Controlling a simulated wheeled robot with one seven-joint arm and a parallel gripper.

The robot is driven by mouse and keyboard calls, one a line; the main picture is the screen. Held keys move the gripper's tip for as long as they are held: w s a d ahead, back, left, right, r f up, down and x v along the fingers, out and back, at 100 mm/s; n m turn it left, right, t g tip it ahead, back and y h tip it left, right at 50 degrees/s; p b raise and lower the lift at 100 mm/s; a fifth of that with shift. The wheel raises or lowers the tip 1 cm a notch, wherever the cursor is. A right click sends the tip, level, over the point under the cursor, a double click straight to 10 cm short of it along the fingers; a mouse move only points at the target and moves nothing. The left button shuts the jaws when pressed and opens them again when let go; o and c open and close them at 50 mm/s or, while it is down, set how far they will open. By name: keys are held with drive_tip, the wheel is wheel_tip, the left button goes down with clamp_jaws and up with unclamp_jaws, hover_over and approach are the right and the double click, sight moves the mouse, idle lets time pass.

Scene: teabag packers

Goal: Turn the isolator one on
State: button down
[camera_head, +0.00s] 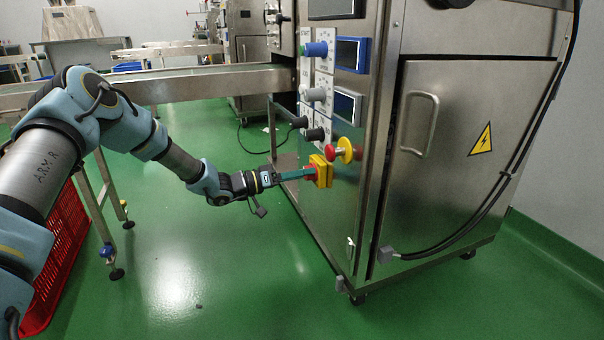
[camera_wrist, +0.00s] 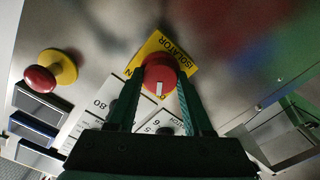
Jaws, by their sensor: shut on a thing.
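The isolator is a red rotary knob (camera_wrist: 159,76) on a yellow plate (camera_wrist: 178,50) marked "ISOLATOR" in the wrist view. In the head view the yellow plate (camera_head: 322,171) is on the left face of the steel cabinet, low on the panel. My gripper (camera_head: 308,173) reaches it from the left. In the wrist view my gripper (camera_wrist: 158,97) has its two green fingers on either side of the red knob, shut on it. A white mark on the knob points toward my gripper. The knob is mostly hidden by the fingers in the head view.
A red mushroom button on a yellow base (camera_head: 346,150) sits just right of and above the isolator; it also shows in the wrist view (camera_wrist: 42,78). Dials and small displays (camera_head: 347,104) are above. A conveyor (camera_head: 205,84) runs behind my arm. A red crate (camera_head: 58,262) stands lower left.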

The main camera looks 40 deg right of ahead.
drive_tip(key=shift+f+m, duration=0.1)
drive_tip(key=shift+m, duration=8)
drive_tip(key=shift+b, duration=0.3)
drive_tip(key=shift+c, duration=1.5)
unclamp_jaws()
drive_tip(key=p+v, duration=0.3)
drive_tip(key=v, duration=0.8)
drive_tip(key=shift+d, duration=0.1)
